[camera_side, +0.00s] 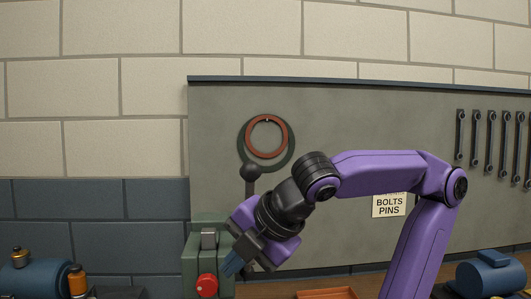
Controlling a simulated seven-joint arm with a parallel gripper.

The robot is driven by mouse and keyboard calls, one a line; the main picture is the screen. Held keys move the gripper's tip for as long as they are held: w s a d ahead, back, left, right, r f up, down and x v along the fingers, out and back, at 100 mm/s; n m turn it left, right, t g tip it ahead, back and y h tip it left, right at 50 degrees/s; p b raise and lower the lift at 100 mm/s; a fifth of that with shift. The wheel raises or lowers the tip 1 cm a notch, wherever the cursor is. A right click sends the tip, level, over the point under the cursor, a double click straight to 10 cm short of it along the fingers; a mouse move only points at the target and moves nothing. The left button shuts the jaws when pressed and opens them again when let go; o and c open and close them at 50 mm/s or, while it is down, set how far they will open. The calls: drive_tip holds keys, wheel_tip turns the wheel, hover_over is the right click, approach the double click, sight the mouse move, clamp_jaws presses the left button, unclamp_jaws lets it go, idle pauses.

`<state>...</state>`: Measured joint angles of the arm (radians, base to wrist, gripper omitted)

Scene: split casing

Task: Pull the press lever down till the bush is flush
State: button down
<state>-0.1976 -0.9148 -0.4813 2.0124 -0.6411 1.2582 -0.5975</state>
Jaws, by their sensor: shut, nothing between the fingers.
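The green press (194,264) stands at the bottom, left of centre, with a red knob (206,285) on its front. A dark lever with a black ball end (250,172) rises upright behind my wrist; its lower part is hidden by my arm. My gripper (232,266) points down and to the left, shut and empty, in front of the press's right side. It is well below the ball end; whether it touches the press I cannot tell. The bush is not visible; the lower part of the press is cut off by the frame edge.
An orange tray (327,294) lies at the bottom middle. A blue motor (490,276) sits at right, a blue cylinder (40,280) with brass-coloured parts at left. A grey board (340,120) behind holds rings (267,137) and wrenches (476,140). The space above the lever is free.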

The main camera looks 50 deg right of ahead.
drive_tip(key=s+r+m+t+y, duration=0.35)
drive_tip(key=r+m+y, duration=0.55)
drive_tip(key=r, duration=0.8)
drive_tip(key=s+d+r+m+t+y, duration=0.1)
drive_tip(key=s+d+r+m+t, duration=0.25)
drive_tip(key=d+r+m, duration=0.3)
drive_tip(key=s+d+r+m+t+y, duration=0.1)
drive_tip(key=s+d+r+m+t, duration=0.25)
drive_tip(key=d+r+m, duration=0.35)
drive_tip(key=w+a+f+g+h, duration=0.3)
drive_tip(key=w+f+g, duration=0.7)
drive_tip(key=f+g, duration=0.15)
drive_tip(key=w+d+r+n+g+y, duration=0.2)
drive_tip(key=d+n+g+y, duration=0.3)
drive_tip(key=d, duration=0.7)
drive_tip(key=a+f+m+t+y, duration=0.1)
drive_tip(key=a+f, duration=0.3)
drive_tip(key=a, duration=0.8)
drive_tip(key=shift+a+f, duration=0.15)
drive_tip(key=shift+a, duration=0.25)
